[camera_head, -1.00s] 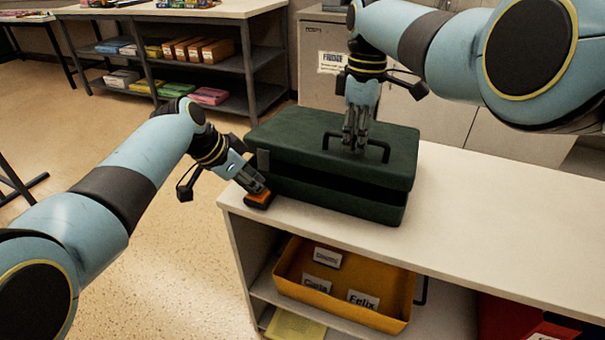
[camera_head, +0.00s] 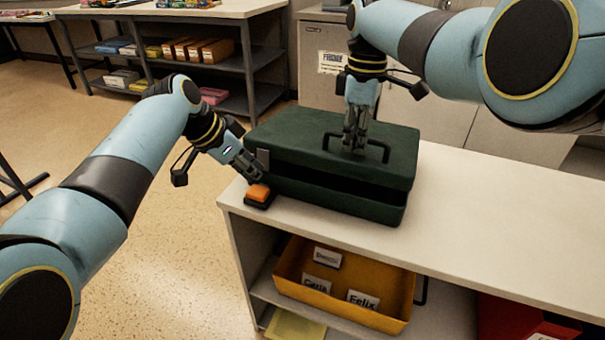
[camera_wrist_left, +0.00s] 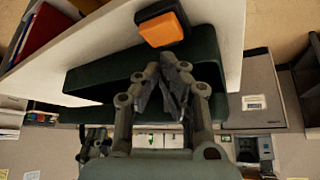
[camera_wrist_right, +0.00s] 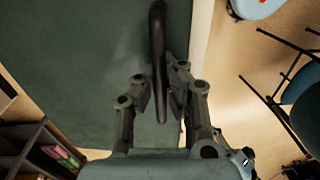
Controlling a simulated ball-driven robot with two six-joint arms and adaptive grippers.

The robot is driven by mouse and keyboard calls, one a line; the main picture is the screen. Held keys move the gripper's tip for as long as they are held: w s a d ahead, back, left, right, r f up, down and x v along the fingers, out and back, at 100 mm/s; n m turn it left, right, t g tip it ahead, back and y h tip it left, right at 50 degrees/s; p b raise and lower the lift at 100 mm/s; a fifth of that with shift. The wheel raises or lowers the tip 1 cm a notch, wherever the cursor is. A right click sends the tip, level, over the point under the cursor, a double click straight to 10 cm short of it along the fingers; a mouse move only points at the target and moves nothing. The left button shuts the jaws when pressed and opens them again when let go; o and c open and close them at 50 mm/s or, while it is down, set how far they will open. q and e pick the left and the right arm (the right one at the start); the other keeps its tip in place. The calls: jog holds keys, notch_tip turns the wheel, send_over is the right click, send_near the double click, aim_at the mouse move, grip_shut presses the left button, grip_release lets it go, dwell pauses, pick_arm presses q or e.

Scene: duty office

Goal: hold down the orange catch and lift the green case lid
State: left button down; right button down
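The orange catch (camera_head: 259,192) sits on a dark base on the counter at the case's left front corner; it also shows in the left wrist view (camera_wrist_left: 161,28). My left gripper (camera_head: 256,174) is shut and empty, its tips a little above and apart from the catch. The green case (camera_head: 340,203) stands on the counter. A dark gap shows along its front under the green lid (camera_head: 290,140), which looks slightly raised. My right gripper (camera_head: 354,146) is shut on the lid's black handle (camera_head: 384,152), which runs between its fingers in the right wrist view (camera_wrist_right: 158,50).
The white counter (camera_head: 500,215) is clear to the right of the case. A yellow tray (camera_head: 300,285) with name labels is on the shelf below, with a red item (camera_head: 510,318) to its right. A shelf unit (camera_head: 205,80) stands at the back left.

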pick_arm(q)
jog(key=shift+r, duration=1.7)
jog(key=s+a, duration=0.3)
jog(key=s, duration=0.4)
jog(key=shift+s, duration=0.2)
pick_arm(e)
jog(key=shift+w+d+r+b, duration=0.1)
jog(key=shift+w+r+b, duration=0.15)
jog(key=shift+b, duration=0.25)
jog(key=shift+w+d+r+b, duration=0.1)
jog(key=shift+w+r+b, duration=0.1)
jog(key=shift+r+b, duration=0.4)
pick_arm(q)
notch_tip(320, 180, down, 3)
jog(key=shift+s+r, duration=0.1)
pick_arm(e)
jog(key=shift+r, duration=0.15)
